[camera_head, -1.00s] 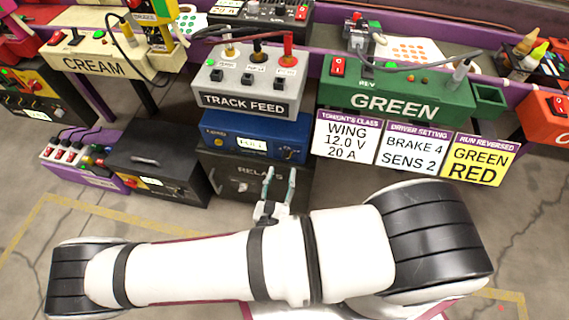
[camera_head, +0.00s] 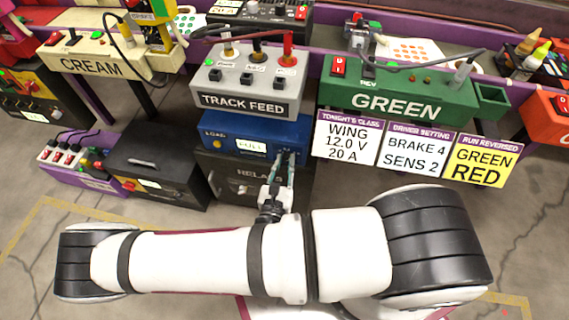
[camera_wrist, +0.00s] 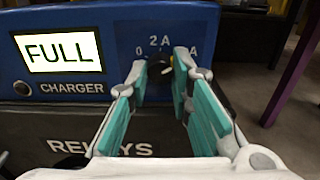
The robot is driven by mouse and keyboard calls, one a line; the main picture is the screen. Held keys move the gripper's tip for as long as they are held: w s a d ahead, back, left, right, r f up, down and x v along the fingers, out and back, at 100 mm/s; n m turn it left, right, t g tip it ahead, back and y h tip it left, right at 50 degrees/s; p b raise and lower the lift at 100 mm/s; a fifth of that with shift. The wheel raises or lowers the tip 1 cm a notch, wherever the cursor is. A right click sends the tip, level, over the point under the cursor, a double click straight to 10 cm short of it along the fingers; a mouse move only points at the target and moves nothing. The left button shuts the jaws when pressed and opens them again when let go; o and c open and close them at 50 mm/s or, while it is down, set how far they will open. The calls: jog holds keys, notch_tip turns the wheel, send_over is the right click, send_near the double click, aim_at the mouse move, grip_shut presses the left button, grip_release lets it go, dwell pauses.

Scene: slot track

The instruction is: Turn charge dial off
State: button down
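The blue charger (camera_head: 222,143) stands on the dark RELAYS box, under the TRACK FEED box. In the wrist view the charger (camera_wrist: 110,18) has a lit display (camera_wrist: 58,50) reading FULL. Its dark charge dial (camera_wrist: 157,69) sits under a scale marked 0, 2A and a partly hidden A mark at right. A small yellow mark shows at the dial's upper right; its exact setting is unclear. My gripper (camera_wrist: 160,66) is open, with its teal-padded fingers on either side of the dial. I cannot tell whether they touch it. In the head view my gripper (camera_head: 282,165) covers the dial.
The RELAYS box (camera_head: 225,180) is directly below the charger. The grey TRACK FEED box (camera_head: 247,82) with cables is above it. The green GREEN box (camera_head: 395,100) and sign cards (camera_head: 413,150) are to the right. A black case (camera_head: 155,180) is to the left.

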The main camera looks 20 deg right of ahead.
jog(key=shift+n, duration=0.3)
jog(key=n+p, duration=0.3)
jog(key=n, duration=0.1)
jog(key=shift+s, duration=0.1)
jog(key=n+p, duration=0.1)
jog(key=n, duration=0.5)
jog(key=shift+n, duration=0.4)
jog(key=n, duration=1.2)
jog(key=shift+r+n, duration=0.1)
jog(key=shift+n, duration=0.3)
jog(key=c, duration=1.4)
grip_release()
jog(key=shift+c, duration=0.2)
